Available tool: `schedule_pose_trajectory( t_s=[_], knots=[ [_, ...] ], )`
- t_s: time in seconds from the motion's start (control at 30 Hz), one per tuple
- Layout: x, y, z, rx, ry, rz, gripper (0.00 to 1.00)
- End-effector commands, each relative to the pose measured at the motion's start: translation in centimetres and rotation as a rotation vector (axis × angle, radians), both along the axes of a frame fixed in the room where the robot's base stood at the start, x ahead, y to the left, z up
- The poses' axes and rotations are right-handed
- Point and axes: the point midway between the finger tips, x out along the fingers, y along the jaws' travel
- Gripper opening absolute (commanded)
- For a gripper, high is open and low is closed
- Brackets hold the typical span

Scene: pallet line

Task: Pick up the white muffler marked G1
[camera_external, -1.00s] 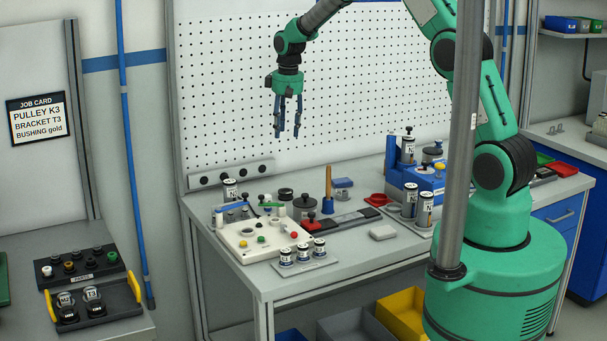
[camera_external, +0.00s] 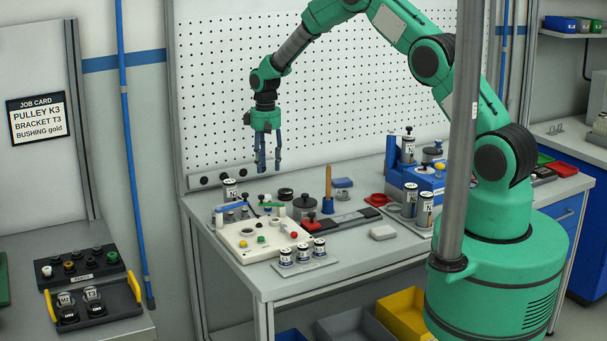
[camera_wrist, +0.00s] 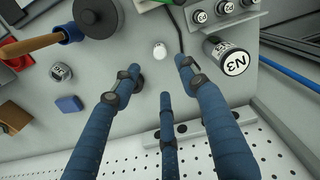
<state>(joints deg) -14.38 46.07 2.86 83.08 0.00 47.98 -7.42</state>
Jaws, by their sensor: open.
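A small white rounded piece (camera_wrist: 160,51) stands on the bench, just beyond my fingertips in the wrist view. It may be the white muffler, but its mark is too small to read. In the external view, a small white piece (camera_external: 267,199) shows behind the cream control box. My gripper (camera_external: 268,170) points down above the back of the bench, with its three blue fingers spread. In the wrist view the gripper (camera_wrist: 160,78) is open, with nothing between the fingers.
A canister marked N3 (camera_wrist: 231,56) stands right of the white piece in the wrist view. A black round part (camera_wrist: 97,17) is to its left. The pegboard (camera_external: 330,90) rises behind the bench. The cream control box (camera_external: 258,240) is in front.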

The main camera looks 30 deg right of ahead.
Motion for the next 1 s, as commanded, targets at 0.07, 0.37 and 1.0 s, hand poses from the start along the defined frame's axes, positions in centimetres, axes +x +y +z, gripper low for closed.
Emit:
schedule_pose_trajectory(
  t_s=[0.07,0.37,1.0],
  knots=[
    [0.0,0.0,-0.1,0.000,0.000,0.000,0.43],
    [-0.1,0.0,-2.7,-0.001,0.002,0.000,0.43],
    [0.0,0.0,-8.6,0.000,0.000,0.000,0.43]
  ],
)
